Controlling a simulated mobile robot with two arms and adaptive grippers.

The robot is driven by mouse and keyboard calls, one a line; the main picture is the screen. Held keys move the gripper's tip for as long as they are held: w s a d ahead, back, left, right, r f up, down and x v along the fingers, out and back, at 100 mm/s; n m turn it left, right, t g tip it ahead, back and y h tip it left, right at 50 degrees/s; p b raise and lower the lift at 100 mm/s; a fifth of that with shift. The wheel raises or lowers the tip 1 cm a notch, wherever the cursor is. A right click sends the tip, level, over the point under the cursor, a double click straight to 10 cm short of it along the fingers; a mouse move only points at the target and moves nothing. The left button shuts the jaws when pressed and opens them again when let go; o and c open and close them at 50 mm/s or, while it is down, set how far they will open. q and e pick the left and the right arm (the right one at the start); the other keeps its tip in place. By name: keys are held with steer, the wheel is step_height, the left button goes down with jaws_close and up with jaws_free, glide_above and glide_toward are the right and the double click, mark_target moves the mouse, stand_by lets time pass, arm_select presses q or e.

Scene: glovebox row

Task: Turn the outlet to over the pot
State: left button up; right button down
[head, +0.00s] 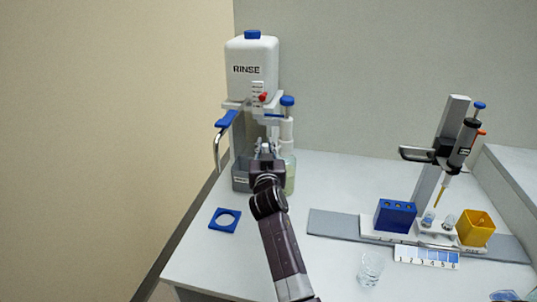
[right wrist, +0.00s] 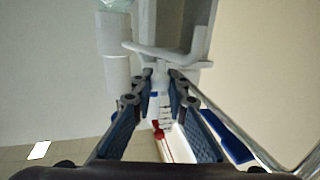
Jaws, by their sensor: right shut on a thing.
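A pump (head: 287,118) with a blue cap stands on a bottle of pale green liquid (head: 289,178) beside the white RINSE tank (head: 252,70). My right gripper (head: 265,150) is at the pump's left side. In the right wrist view its two blue-padded fingers (right wrist: 161,78) close around a pale, thin part, which looks like the outlet, at the white curved piece (right wrist: 165,52) next to the pump body (right wrist: 117,78). The fingers mostly hide the held part. A grey labelled container (head: 240,182), possibly the pot, sits below and left of the gripper. My left gripper is out of view.
A bent metal tube (head: 217,152) with a blue handle (head: 227,119) hangs at the left. A clear cup (head: 370,268), blue rack (head: 395,216) and yellow cup (head: 475,229) stand at right.

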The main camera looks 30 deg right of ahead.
steer(key=c, duration=1.8)
jaws_free()
steer(key=shift+w, duration=0.1)
steer(key=shift+c, duration=0.2)
step_height(320, 180, up, 10)
